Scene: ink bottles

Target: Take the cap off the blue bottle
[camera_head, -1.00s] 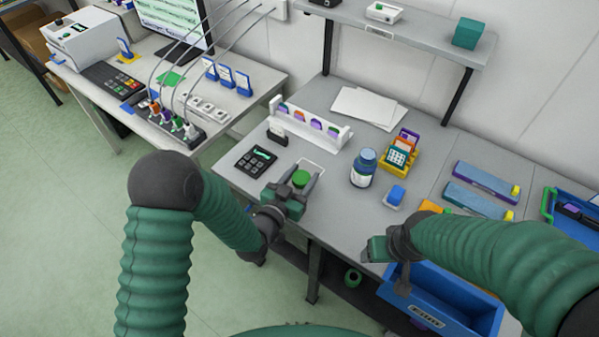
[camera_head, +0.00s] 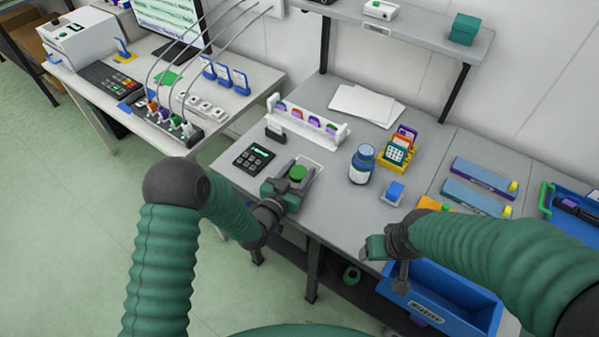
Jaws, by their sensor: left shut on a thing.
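The blue bottle (camera_head: 361,170) stands upright on the workbench right of centre, with a white label and a blue top on it. My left gripper (camera_head: 298,178) is to the left of the bottle and apart from it. It is shut on a round green-topped thing (camera_head: 298,172) over a small white tray near the bench's front edge. The lower part of that thing is hidden by the fingers. My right gripper (camera_head: 374,247) is at the bench's front edge, below the bottle in the picture; its fingers are too unclear to tell their opening.
A yellow holder with cards (camera_head: 397,152) stands just right of the bottle. A blue block on a small white base (camera_head: 395,192) lies in front of it. A blue drawer (camera_head: 440,295) sits open below.

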